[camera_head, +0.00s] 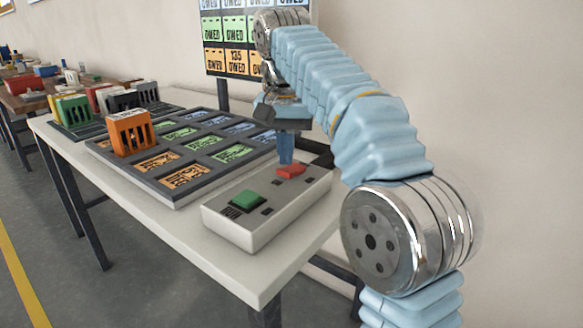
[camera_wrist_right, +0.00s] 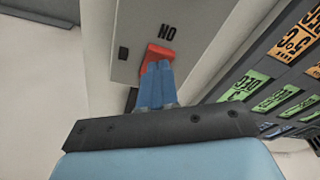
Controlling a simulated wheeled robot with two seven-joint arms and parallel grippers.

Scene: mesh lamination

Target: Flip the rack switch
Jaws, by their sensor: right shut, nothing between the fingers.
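A white switch box (camera_head: 262,222) stands at the right front of the table, with a green button (camera_head: 247,200) on its near left and a red switch (camera_head: 291,170) towards its far right. My right gripper (camera_head: 286,162) points down with its blue fingers shut, tips at the red switch. In the right wrist view, the shut fingertips (camera_wrist_right: 157,66) overlap the lower part of the red switch (camera_wrist_right: 157,52), beside the letters "NO" on the box (camera_wrist_right: 125,38). Contact looks likely but is hard to confirm. My left gripper is not in view.
A dark rack (camera_head: 180,198) with green, orange and blue labelled slots lies left of the box. An orange slotted block (camera_head: 131,132) stands on it. More coloured blocks stand on a dark tray behind. A label board (camera_head: 225,62) rises behind the table.

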